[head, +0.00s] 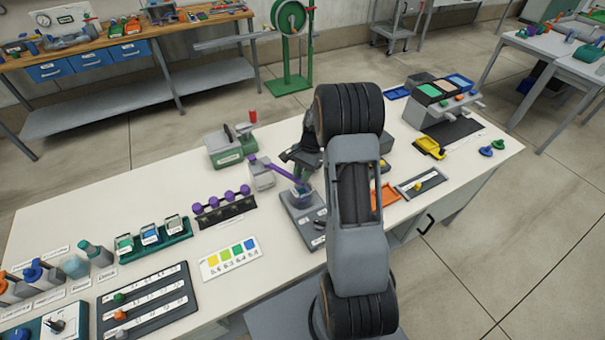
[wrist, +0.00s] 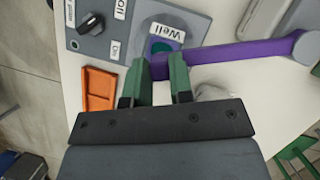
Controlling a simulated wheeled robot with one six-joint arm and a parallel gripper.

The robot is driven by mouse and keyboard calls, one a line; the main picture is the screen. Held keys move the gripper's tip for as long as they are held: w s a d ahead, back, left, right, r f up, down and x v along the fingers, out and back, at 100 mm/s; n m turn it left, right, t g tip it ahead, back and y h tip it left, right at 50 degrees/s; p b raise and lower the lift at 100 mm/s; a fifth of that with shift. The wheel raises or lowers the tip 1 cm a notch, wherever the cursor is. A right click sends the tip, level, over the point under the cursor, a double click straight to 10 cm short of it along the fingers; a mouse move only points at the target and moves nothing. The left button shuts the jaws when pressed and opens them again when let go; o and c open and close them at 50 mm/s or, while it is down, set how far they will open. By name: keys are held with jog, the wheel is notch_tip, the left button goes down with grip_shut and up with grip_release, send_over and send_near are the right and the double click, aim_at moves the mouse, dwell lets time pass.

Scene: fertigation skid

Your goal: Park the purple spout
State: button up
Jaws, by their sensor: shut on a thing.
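The purple spout (wrist: 240,54) runs across the wrist view from between my green fingers to a thick rounded end at the right. In the head view the purple spout (head: 279,173) slopes down from the small grey unit (head: 262,176) to below my gripper (head: 300,186). My gripper (wrist: 163,65) is shut on the spout near its far end. A round recess labelled "Well" (wrist: 166,30) lies under and just beyond the fingertips, on a grey panel (wrist: 203,32). My fingers partly hide the spout's end, and I cannot tell if it touches the recess.
A black knob (wrist: 92,22) sits on the same panel, with an orange tray (wrist: 99,90) beside it. A green-grey machine (head: 231,147) stands behind the spout. A rack of purple knobs (head: 224,210) stands left of it. The bench front left of my arm has a colour card (head: 230,257).

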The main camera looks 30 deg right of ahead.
grip_shut()
jog(key=shift+a, duration=0.1)
jog(key=shift+s+a+m, duration=0.25)
jog(key=shift+a+m, duration=0.25)
jog(key=w+a+m+t+p, duration=0.1)
jog(key=a+m+t, duration=0.3)
jog(key=a+m, duration=0.7)
jog(key=shift+w+a+m+t+h+p, duration=0.35)
jog(key=shift+a+p, duration=0.35)
jog(key=shift+a, duration=1.1)
